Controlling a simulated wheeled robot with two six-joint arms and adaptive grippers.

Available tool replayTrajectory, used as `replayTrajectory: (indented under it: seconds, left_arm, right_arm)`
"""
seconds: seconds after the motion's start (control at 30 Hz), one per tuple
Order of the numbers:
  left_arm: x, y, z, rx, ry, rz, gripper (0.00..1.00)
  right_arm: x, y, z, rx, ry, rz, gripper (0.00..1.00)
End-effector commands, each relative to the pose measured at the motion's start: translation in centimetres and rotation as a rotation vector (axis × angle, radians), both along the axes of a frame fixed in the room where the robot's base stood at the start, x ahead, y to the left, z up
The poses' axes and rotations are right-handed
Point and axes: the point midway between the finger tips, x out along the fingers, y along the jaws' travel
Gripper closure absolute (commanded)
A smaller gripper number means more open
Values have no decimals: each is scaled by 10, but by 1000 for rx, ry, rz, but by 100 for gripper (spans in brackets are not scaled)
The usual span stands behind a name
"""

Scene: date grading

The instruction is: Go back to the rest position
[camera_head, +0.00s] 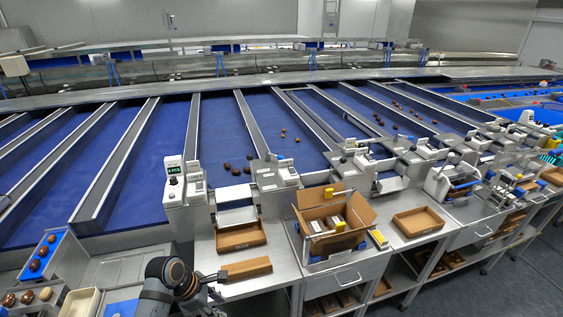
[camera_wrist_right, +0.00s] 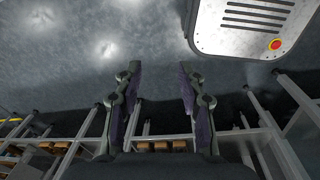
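A dark grey arm of mine, which I take to be the left one, rises from the bottom edge left of centre in the head view. Its gripper (camera_head: 214,283) is small, dark and partly hidden by the arm, beside the left end of a narrow brown carton (camera_head: 246,268). I cannot tell whether they touch or whether its fingers are apart. In the right wrist view my right gripper (camera_wrist_right: 160,72) is open, with a wide empty gap between its two fingers over grey floor. I do not make out the right gripper in the head view.
A brown tray (camera_head: 240,237), an open carton (camera_head: 327,219) with packs and another tray (camera_head: 418,221) stand on the steel benches. Blue sorting lanes (camera_head: 221,140) with a few dates lie behind. Bench legs (camera_wrist_right: 295,92) and a grey panel with a red button (camera_wrist_right: 275,44) surround the right gripper.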

Motion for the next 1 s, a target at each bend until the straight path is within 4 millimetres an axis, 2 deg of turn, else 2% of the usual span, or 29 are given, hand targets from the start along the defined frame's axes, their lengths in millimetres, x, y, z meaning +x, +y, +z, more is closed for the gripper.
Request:
replayTrajectory:
  seconds: [0.03, 0.1, 0.23, 0.37, 0.47, 0.57, 0.67, 0.7, 0.77, 0.8, 0.87, 0.9, 1.0]
  left_arm:
    - [0, 1, -14, 6, -5, -13, 67]
    - [0, 4, -28, 18, -18, -37, 67]
    - [-1, 11, -62, 46, -44, -91, 67]
    - [-6, 19, -105, 88, -76, -166, 67]
    - [-14, 28, -145, 132, -103, -244, 67]
    - [-29, 40, -194, 190, -130, -348, 67]
    - [-57, 55, -256, 265, -154, -504, 67]
    - [-73, 62, -285, 300, -163, -587, 67]
    - [-103, 72, -329, 356, -176, -735, 67]
    - [-127, 79, -357, 391, -183, -845, 67]
    - [-164, 87, -395, 436, -193, -1018, 67]
    - [-189, 92, -417, 461, -199, -1136, 67]
    - [-250, 100, -458, 498, -217, -1415, 67]
  right_arm:
    - [11, 0, -4, 0, -16, 0, 60]
    - [26, 0, -5, 1, -41, 2, 60]
    - [43, 1, -9, 1, -67, 3, 60]
    - [45, 1, -17, 1, -68, 2, 60]
    - [41, 1, -25, 1, -60, 1, 60]
    - [31, 1, -35, 0, -47, 1, 60]
    - [21, 1, -48, 1, -31, 1, 60]
    - [18, 0, -54, 1, -27, 1, 60]
    - [17, 0, -64, 1, -25, 1, 60]
    - [18, 0, -70, 1, -26, 1, 60]
    - [20, 0, -78, 1, -30, 1, 60]
    - [23, 0, -83, 1, -33, 1, 60]
    - [30, 1, -94, 1, -44, 1, 60]
